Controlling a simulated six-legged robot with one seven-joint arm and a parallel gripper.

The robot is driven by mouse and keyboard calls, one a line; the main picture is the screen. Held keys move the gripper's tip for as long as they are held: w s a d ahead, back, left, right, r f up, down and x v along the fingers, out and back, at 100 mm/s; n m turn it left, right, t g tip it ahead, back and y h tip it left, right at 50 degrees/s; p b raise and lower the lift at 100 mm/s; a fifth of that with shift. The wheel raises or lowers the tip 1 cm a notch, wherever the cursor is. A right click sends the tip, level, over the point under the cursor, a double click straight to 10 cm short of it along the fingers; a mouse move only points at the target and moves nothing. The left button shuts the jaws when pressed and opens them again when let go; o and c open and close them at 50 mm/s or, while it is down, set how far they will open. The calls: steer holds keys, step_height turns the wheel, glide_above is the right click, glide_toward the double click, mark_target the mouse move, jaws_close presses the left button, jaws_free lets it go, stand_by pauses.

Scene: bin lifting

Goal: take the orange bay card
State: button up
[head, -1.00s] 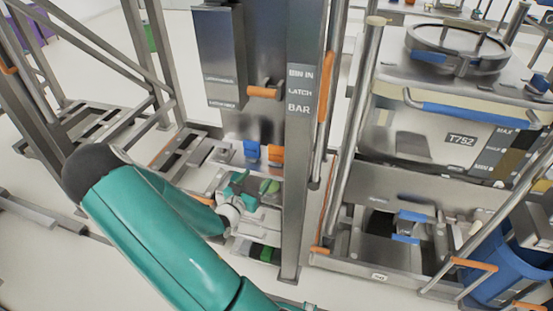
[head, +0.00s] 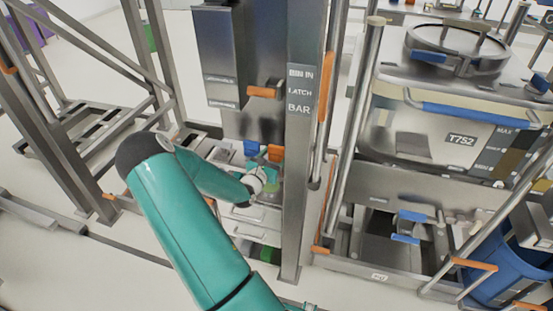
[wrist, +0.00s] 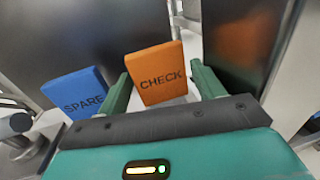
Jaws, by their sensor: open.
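The orange card (wrist: 157,73), marked CHECK, stands upright and slightly tilted in the wrist view. My gripper (wrist: 160,85) is open, with one green finger to each side of the card in the picture; I cannot tell whether either touches it. In the head view the orange card (head: 275,153) shows at the foot of the steel column, with my gripper (head: 270,168) close in front of it. A blue card (wrist: 78,93), marked SPARE, stands to the left of the orange one, outside the left finger. It also shows in the head view (head: 251,148).
A steel post (head: 299,190) labelled BIN IN LATCH BAR stands just right of my gripper. A dark column (head: 258,60) with an orange handle (head: 263,92) rises behind the cards. The bin T752 (head: 440,125) is farther right in its frame.

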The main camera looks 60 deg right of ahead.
steer(key=shift+d, duration=0.1)
steer(key=shift+c, duration=0.2)
steer(key=c, duration=0.7)
steer(key=shift+r, duration=0.1)
